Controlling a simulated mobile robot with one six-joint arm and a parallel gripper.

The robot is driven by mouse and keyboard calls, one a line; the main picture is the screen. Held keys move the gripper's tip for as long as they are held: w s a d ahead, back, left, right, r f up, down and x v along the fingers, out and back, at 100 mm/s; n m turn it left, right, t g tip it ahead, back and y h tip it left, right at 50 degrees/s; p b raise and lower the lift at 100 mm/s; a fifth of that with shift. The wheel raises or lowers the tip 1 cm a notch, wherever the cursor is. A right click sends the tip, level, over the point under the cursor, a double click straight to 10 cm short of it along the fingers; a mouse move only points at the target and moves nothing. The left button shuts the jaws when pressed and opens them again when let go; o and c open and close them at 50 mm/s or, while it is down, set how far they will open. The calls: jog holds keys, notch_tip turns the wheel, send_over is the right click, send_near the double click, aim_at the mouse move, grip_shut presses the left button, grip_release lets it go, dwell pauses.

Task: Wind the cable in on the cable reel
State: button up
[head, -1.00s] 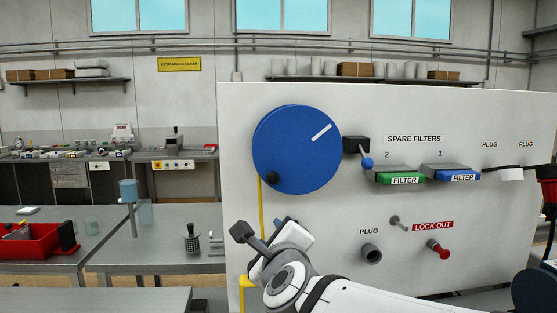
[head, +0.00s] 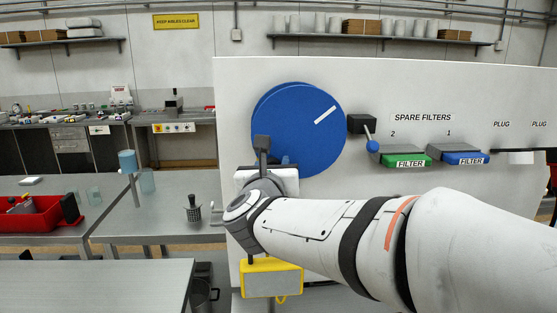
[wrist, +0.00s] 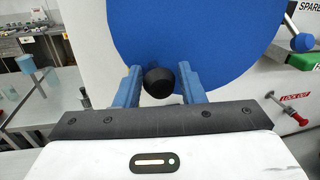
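The cable reel (head: 300,120) is a big blue disc on the white panel, with a white stripe at its upper right. It also fills the top of the wrist view (wrist: 200,35). Its black knob (wrist: 158,82) shows in the wrist view between the two blue fingers of my gripper (wrist: 160,70). The fingers stand apart on either side of the knob, with a small gap at the right; contact at the left is unclear. In the head view my gripper (head: 284,161) is at the reel's lower left and hides the knob. The yellow cable's run is hidden behind my arm.
A yellow-edged box (head: 271,279) is low on the panel. Right of the reel are a lever with a blue ball (head: 372,146), a green filter (head: 407,161) and a blue filter (head: 465,159). A red lockout knob (wrist: 302,119) is at right. Tables stand left.

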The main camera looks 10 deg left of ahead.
jog(key=shift+w, duration=0.1)
jog(key=shift+c, duration=0.5)
grip_shut()
jog(key=shift+d, duration=0.1)
